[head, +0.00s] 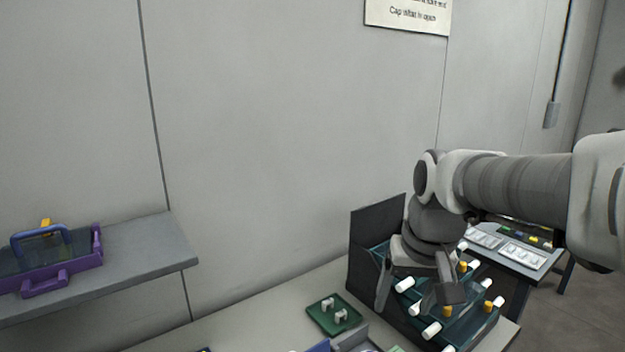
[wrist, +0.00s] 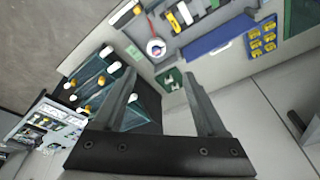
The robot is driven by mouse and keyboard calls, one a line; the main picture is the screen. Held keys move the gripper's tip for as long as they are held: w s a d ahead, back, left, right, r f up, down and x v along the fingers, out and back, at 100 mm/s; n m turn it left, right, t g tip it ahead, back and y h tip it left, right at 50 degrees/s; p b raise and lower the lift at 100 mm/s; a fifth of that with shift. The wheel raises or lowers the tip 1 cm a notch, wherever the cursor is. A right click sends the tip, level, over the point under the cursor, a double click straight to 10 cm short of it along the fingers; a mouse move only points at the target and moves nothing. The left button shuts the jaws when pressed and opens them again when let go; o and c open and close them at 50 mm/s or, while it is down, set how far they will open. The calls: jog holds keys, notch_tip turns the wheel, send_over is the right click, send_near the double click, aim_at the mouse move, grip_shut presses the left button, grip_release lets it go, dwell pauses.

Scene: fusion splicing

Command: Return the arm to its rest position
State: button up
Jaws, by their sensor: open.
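My gripper (wrist: 157,105) is open and empty in the wrist view, its two fingers spread apart. In the head view my arm reaches in from the right, and the gripper (head: 415,290) points down over a dark case (head: 365,270) on the bench. The case has teal stepped rows with several white and yellow capped pieces (head: 404,284). They also show in the wrist view (wrist: 112,67), left of the fingers. I cannot tell whether a finger touches the case.
A green tray (head: 320,318) with small white pieces lies left of the case. A purple tool carrier (head: 62,268) sits on a grey shelf (head: 165,240) at far left. A second table (head: 540,262) stands behind at right. A blue bin with yellow pieces (wrist: 262,42) shows at upper right.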

jog(key=s+t+p, duration=0.1)
jog(key=s+t, duration=0.1)
jog(key=s, duration=1.1)
jog(key=shift+r+n+t, duration=0.3)
jog(key=shift+n, duration=0.1)
jog(key=shift+w, duration=0.15)
